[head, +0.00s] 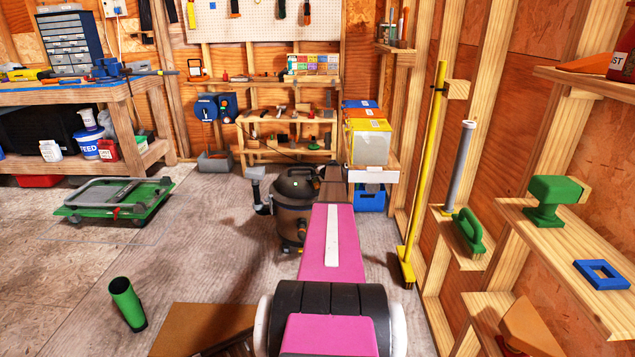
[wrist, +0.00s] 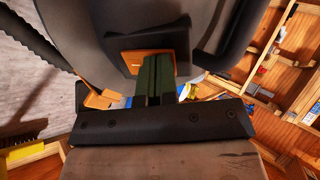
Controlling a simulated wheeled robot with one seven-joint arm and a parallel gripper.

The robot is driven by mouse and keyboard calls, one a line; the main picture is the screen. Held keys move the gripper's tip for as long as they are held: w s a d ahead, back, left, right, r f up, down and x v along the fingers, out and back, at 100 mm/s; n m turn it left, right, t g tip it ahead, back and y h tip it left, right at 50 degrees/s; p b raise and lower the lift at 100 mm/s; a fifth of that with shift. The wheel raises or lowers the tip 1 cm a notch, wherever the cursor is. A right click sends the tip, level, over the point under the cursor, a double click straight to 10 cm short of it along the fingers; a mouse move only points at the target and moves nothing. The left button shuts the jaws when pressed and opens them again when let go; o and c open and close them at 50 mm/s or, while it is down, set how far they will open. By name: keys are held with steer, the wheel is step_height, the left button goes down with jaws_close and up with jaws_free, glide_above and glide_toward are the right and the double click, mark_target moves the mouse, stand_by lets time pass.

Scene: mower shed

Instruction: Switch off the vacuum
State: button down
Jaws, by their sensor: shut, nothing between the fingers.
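The vacuum (head: 292,212), a brown-grey drum with a black lid and a hose at its left, stands on the floor beyond my arm. My arm hides part of its right side. In the wrist view the dark top of the vacuum (wrist: 215,35) fills the upper middle, with an orange panel (wrist: 126,60) on it. My gripper (wrist: 155,62) is shut and empty, its dark green fingers overlapping the panel's right part. I cannot tell whether the fingertips touch it. No switch position can be read; the fingers hide part of the panel.
A green platform cart (head: 115,198) is on the floor at left, and a green tube (head: 127,303) stands nearer. A yellow-handled broom (head: 425,170) leans by the right wall shelves. A shelf unit (head: 255,158) stands behind the vacuum.

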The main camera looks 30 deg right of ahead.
steer(key=shift+w+f, duration=0.1)
steer(key=shift+w, duration=0.3)
steer(key=shift+s, duration=0.2)
steer(key=shift+s+d+f, duration=0.1)
steer(key=shift+s+f, duration=0.25)
steer(key=shift+s, duration=0.25)
steer(key=w+r+v, duration=0.1)
steer(key=v, duration=1.2)
steer(key=shift+r, duration=0.65)
